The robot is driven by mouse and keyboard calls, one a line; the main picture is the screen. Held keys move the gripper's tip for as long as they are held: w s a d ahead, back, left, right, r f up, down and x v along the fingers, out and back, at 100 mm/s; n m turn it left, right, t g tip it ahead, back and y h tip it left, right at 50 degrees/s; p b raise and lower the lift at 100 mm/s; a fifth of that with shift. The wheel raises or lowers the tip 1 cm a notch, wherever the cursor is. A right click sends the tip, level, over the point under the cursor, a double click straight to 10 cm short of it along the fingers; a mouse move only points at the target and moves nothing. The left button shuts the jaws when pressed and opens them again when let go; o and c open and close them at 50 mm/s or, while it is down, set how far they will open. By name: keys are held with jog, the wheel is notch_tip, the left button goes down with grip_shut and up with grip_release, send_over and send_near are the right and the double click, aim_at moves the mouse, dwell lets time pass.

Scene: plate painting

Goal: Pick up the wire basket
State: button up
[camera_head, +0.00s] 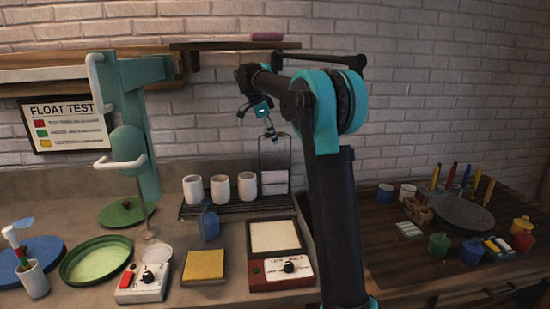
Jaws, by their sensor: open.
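A thin dark wire frame (260,150) with a tall top bar stands at the back of the counter, around stacked white pieces (274,183). It looks like the wire basket, but its lower part is hard to make out. It stands at the right end of a low black wire rack (240,207), which bears white cups (220,189). My gripper (270,133) is open, small in view, and points down over the top bar of the wire frame. I cannot tell whether the fingers touch the bar.
A shelf (225,46) with a pink item (266,36) is on the wall above my gripper. In front of the rack are a blue jug (209,224), a yellow sponge-like block (204,265) and a red-based scale (277,250). A teal stand (135,120) rises at the left.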

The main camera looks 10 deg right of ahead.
jog(key=shift+d+f, duration=0.1)
jog(key=shift+f, duration=0.15)
jog(key=shift+c, duration=0.6)
grip_shut()
